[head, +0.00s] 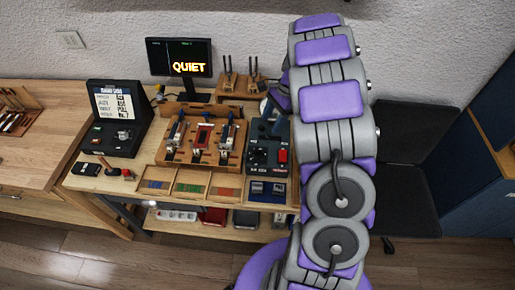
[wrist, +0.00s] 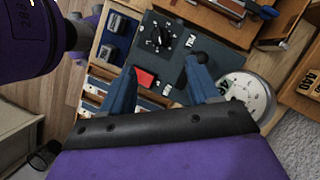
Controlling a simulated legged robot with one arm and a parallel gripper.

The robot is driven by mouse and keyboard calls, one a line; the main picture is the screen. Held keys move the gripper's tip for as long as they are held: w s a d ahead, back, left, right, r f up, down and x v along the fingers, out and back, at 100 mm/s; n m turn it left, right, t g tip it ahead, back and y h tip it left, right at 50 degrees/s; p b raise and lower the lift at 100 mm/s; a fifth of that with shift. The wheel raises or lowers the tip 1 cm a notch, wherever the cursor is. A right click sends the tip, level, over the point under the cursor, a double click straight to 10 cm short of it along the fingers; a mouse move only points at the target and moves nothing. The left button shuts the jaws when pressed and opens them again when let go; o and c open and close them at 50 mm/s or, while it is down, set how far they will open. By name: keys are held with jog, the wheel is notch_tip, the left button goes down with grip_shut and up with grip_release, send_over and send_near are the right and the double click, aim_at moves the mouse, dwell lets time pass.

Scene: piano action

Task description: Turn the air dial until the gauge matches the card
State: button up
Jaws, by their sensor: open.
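The air dial, seemingly the black knob with pale marks around it (wrist: 160,38), sits on a dark control panel (wrist: 138,52). In the head view the panel (head: 257,141) stands right of the wooden piano-action rig.
A red block (wrist: 146,77) on the panel lies between my fingers. The wooden rig (head: 203,135) stands to the left, with a monitor reading "QUIET" (head: 180,57) behind it. Shallow trays (head: 190,184) line the front edge.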

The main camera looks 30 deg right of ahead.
aim_at(258, 150)
jog(key=b+x, duration=0.2)
jog(key=x, duration=1.1)
jog(key=shift+f, duration=0.2)
jog(key=shift+c, duration=0.2)
jog(key=c, duration=1)
jog(key=shift+o, duration=0.2)
jog(key=shift+r+p, duration=0.1)
jog(key=shift+p, duration=0.7)
jog(key=o, duration=1)
